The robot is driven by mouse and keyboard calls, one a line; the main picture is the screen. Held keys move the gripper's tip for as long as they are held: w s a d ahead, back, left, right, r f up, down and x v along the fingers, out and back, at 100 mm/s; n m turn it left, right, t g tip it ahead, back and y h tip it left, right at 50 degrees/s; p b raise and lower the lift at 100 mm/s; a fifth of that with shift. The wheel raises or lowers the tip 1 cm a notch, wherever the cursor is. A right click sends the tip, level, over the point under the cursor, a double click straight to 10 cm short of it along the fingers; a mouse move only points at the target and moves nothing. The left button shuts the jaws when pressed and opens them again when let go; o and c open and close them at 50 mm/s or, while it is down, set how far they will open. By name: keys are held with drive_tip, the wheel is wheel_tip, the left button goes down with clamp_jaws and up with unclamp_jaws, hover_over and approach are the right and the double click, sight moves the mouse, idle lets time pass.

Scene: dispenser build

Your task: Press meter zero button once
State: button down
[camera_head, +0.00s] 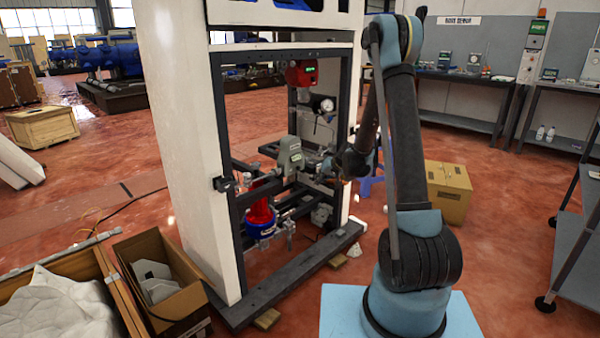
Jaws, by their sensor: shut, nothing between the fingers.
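The dispenser frame (220,150) stands open in the middle, with its inner parts showing. A grey-green housing (291,157), which looks like the meter, sits on the pipework inside the frame. A red unit (301,74) with a small green display is mounted higher up in the frame. The zero button is too small to make out. My gripper (322,166) reaches into the frame from the right and is just right of the grey-green housing. It is shut and empty. I cannot tell whether its tips touch anything.
A round gauge (327,105) and a red-and-blue part (260,215) are also inside the frame. The frame's right post (351,130) stands close to my arm. Open boxes (165,280) are at lower left. A cardboard box (448,190) is behind my arm.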

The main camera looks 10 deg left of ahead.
drive_tip(key=shift+w+a, duration=0.1)
drive_tip(key=w+a, duration=0.5)
drive_tip(key=a, duration=0.1)
drive_tip(key=shift+a, duration=0.35)
drive_tip(key=shift+w+a, duration=0.1)
drive_tip(key=shift+w, duration=0.1)
idle(1.4)
drive_tip(key=shift+w+a+r, duration=0.1)
drive_tip(key=shift+w+a, duration=0.1)
drive_tip(key=shift+a, duration=0.05)
drive_tip(key=shift+w+a, duration=0.25)
drive_tip(key=shift+a, duration=0.1)
idle(1.0)
idle(0.3)
drive_tip(key=shift+s+d, duration=0.55)
drive_tip(key=shift+d, duration=0.15)
drive_tip(key=shift+s+d, duration=0.8)
drive_tip(key=shift+d, duration=0.2)
drive_tip(key=shift+s+d, duration=0.75)
drive_tip(key=shift+d, duration=0.25)
